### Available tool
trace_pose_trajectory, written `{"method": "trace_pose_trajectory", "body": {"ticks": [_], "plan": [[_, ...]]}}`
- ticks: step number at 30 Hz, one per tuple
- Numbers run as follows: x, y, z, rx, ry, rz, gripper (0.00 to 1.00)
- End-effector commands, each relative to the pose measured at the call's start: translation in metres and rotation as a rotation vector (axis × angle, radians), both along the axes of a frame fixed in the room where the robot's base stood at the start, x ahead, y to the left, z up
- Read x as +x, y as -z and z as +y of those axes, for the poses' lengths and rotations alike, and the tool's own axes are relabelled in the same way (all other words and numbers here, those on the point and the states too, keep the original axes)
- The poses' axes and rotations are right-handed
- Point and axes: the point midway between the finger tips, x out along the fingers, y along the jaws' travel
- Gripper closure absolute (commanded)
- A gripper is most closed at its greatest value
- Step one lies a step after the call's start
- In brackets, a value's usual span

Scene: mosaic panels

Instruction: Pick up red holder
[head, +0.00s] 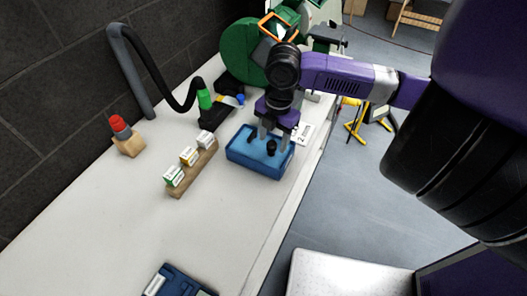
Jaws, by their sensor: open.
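The only clearly red item in the head view is a red-topped piece (118,124) with a grey lower part. It stands upright in a small wooden block (131,146) near the wall at the left of the bench; I take it for the red holder. My gripper (268,136) is open and points down over a blue tray (255,172), well to the right of the red piece. A dark knob-like item (271,148) sits in the tray just below the fingers. Whether the fingers touch it I cannot tell.
A wooden rack (196,170) with small labelled boxes stands between the red piece and the tray. A black hose (150,65) arches behind, beside a green machine (240,50). A blue case (180,282) lies at the front. The left front bench is clear.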

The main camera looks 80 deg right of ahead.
Motion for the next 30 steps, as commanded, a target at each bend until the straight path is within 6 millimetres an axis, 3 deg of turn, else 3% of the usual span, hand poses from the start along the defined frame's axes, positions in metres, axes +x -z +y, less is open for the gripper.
{"method": "trace_pose_trajectory", "body": {"ticks": [4, 11, 20, 30], "plan": [[0.0013, 0.0127, 0.0005, 0.001, 0.000, 0.000, 0.44], [0.0017, 0.0144, 0.0003, 0.000, -0.001, -0.001, 0.44], [0.0016, 0.0140, 0.0003, 0.000, -0.001, -0.001, 0.99], [0.0017, 0.0138, 0.0003, 0.000, -0.001, -0.001, 1.00]]}}
